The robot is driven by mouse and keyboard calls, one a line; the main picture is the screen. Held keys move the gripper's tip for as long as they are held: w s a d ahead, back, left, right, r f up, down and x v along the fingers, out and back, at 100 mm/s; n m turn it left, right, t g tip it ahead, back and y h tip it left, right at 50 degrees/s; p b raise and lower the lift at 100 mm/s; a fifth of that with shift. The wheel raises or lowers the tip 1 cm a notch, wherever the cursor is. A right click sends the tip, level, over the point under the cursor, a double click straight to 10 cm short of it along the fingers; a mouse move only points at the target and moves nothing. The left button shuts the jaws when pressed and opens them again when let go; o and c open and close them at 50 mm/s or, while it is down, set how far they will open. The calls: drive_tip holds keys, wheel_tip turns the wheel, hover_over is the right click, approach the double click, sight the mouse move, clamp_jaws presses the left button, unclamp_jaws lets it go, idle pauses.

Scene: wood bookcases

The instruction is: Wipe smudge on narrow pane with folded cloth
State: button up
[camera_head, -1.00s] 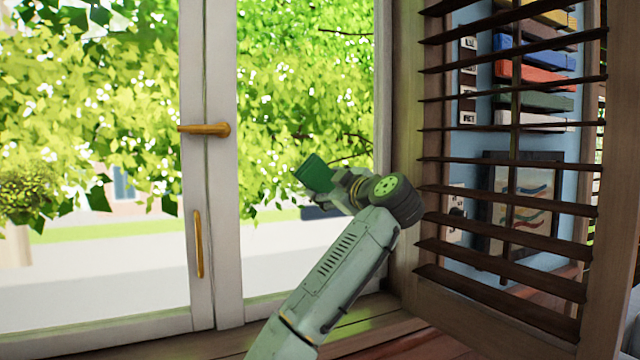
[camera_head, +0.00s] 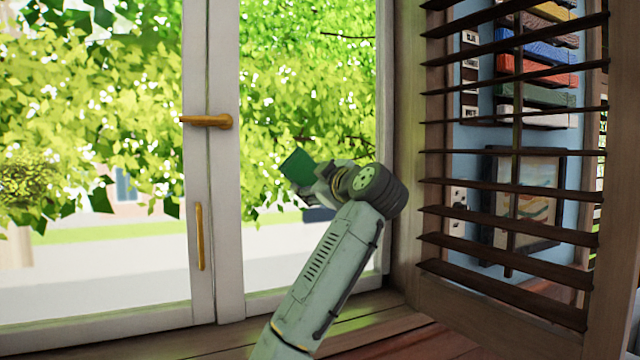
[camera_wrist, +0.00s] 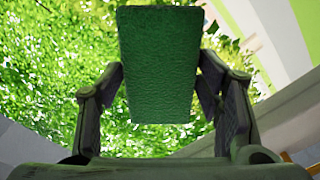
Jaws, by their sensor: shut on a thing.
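The folded cloth (camera_head: 298,165) is a dark green rectangle held up in front of the narrow pane (camera_head: 285,80) on the right. It fills the upper middle of the wrist view (camera_wrist: 158,62). My gripper (camera_head: 312,180) is shut on the cloth, with a finger on either side of it in the wrist view (camera_wrist: 160,95). I cannot tell whether the cloth touches the glass. No smudge can be made out on the pane against the bright leaves.
A brass handle (camera_head: 207,120) sticks out from the white window frame (camera_head: 225,230), with a brass pull (camera_head: 199,237) below it. A wooden louvred shutter (camera_head: 505,215) stands close on the right. The wooden sill (camera_head: 400,322) runs below my arm.

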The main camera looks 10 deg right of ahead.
sight(316, 165)
drive_tip(key=shift+s+a+b, duration=0.25)
drive_tip(key=shift+a+b, duration=0.05)
drive_tip(key=shift+a, duration=0.45)
drive_tip(key=shift+s+a+b, duration=0.25)
drive_tip(key=shift+a+b, duration=0.05)
drive_tip(key=shift+a, duration=0.45)
drive_tip(key=shift+w+r+p, duration=0.1)
drive_tip(key=shift+r+p, duration=1.25)
drive_tip(key=shift+r, duration=0.2)
drive_tip(key=shift+w+d+p, duration=0.3)
drive_tip(key=shift+d+p, duration=0.1)
drive_tip(key=shift+d, duration=0.6)
drive_tip(key=shift+w+d+p, duration=0.25)
drive_tip(key=shift+d+p, duration=0.15)
drive_tip(key=shift+d, duration=0.55)
drive_tip(key=d+p, duration=0.1)
drive_tip(key=w+d+p, duration=0.1)
drive_tip(key=d, duration=0.1)
drive_tip(key=shift+w+d, duration=0.1)
drive_tip(key=shift+d, duration=0.05)
drive_tip(key=shift+f, duration=0.1)
